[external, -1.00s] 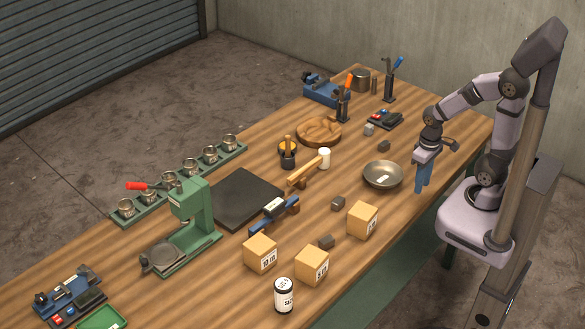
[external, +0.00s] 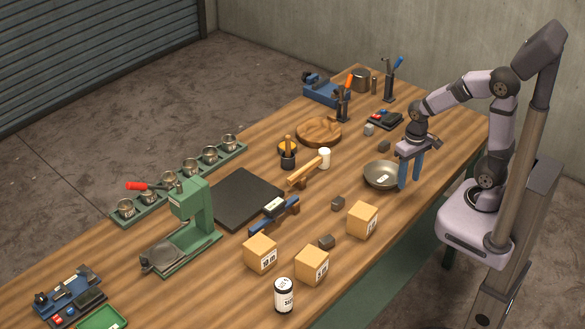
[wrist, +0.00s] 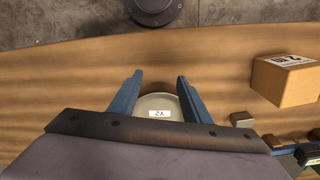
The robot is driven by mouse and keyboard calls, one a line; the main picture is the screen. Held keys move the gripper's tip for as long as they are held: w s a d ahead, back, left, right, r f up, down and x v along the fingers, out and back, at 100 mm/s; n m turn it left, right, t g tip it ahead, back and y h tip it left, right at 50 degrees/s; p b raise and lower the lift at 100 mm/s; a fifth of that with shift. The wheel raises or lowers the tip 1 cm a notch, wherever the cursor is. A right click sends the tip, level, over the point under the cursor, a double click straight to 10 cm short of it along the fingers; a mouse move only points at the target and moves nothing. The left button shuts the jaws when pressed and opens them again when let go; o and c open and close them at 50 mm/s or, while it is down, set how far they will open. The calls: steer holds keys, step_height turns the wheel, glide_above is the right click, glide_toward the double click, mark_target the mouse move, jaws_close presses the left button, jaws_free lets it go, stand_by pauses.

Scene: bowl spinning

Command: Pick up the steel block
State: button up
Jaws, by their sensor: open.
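Several small grey blocks lie on the wooden table; I cannot tell surely which is the steel block. The palest block (external: 369,130) is at the back, near a darker block (external: 384,147). Two more, a middle block (external: 338,204) and a front block (external: 326,242), lie near the cardboard boxes. My gripper (external: 410,184) points down with blue fingers apart and empty, at the right side of the metal bowl (external: 371,184). In the wrist view the bowl (wrist: 157,103) shows between the open fingers (wrist: 160,76), with a white label inside.
A cardboard box (external: 362,219) stands in front of the bowl, with two more boxes and a white jar (external: 284,296) nearer. A wooden dish (external: 319,131), black pad (external: 240,199) and green press (external: 190,222) stand farther left. Bare wood lies around the middle block.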

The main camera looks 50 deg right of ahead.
steer(key=w+a+r+m+b, duration=0.2)
steer(key=w+a+m, duration=0.5)
steer(key=w+a, duration=0.15)
steer(key=m+b, duration=0.2)
steer(key=m, duration=0.4)
glide_above(338, 200)
steer(key=d, duration=0.1)
steer(key=shift+s+r, duration=0.2)
steer(key=shift+r, duration=0.15)
steer(key=shift+w+a+r+m, duration=0.1)
steer(key=shift+w+a+m, duration=0.05)
steer(key=shift+a+m, duration=0.55)
steer(key=shift+d+f+p, duration=0.2)
steer(key=shift+f+p, duration=0.9)
steer(key=shift+f, duration=2.55)
jaws_close()
